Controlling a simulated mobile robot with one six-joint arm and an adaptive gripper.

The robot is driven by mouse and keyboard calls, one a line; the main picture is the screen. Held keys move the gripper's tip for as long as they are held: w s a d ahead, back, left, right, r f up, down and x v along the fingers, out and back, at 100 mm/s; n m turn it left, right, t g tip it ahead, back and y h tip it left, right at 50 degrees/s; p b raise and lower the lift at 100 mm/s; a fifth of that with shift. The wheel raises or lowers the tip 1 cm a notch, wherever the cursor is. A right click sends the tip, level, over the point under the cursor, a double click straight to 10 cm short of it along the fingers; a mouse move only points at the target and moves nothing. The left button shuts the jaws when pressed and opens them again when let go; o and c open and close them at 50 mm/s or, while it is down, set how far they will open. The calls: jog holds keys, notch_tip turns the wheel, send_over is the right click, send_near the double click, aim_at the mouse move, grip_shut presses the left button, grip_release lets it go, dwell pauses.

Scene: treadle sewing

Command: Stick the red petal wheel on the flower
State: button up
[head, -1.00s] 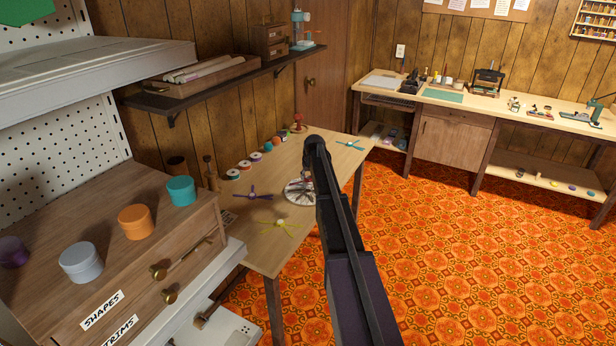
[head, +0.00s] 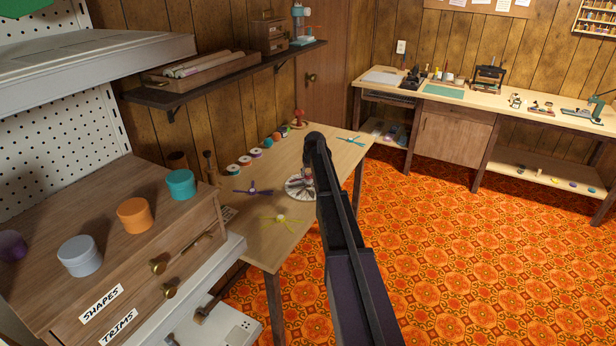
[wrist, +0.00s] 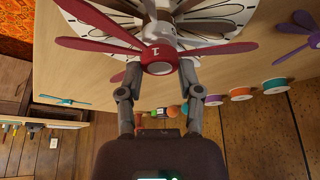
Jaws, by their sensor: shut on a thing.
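The red petal wheel (wrist: 102,26) has long red petals around a hub marked "1". My gripper (wrist: 159,70) is shut on the wheel, with one finger on each side of the hub. The flower (head: 297,188) is a round white piece with dark markings on the table. It also shows just behind the red wheel in the wrist view (wrist: 215,20). The wheel overlaps the flower there, and I cannot tell whether they touch. In the head view my arm hides the gripper and part of the flower.
On the wooden table (head: 262,242) lie a purple wheel (head: 253,191), a yellow-green wheel (head: 281,219) and a teal wheel (head: 352,140). Several thread spools (head: 245,161) line its back edge. A drawer cabinet (head: 110,235) with round tins stands at the left. A shelf (head: 230,73) hangs above the table.

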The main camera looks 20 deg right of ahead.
jog(key=shift+f+b, duration=0.55)
jog(key=shift+f, duration=0.05)
dwell(1.0)
jog(key=o, duration=0.9)
jog(key=shift+r, duration=0.25)
notch_tip(320, 180, up, 7)
jog(key=p, duration=0.7)
jog(key=s+a+f+b, duration=0.1)
jog(key=s, duration=1.4)
jog(key=s+a+f+m+b, duration=0.1)
jog(key=s+a+f+b, duration=0.1)
jog(key=s, duration=1.3)
jog(key=shift+s+a+f, duration=0.2)
jog(key=shift+s+a, duration=0.05)
jog(key=shift+s, duration=0.1)
jog(key=shift+a, duration=0.1)
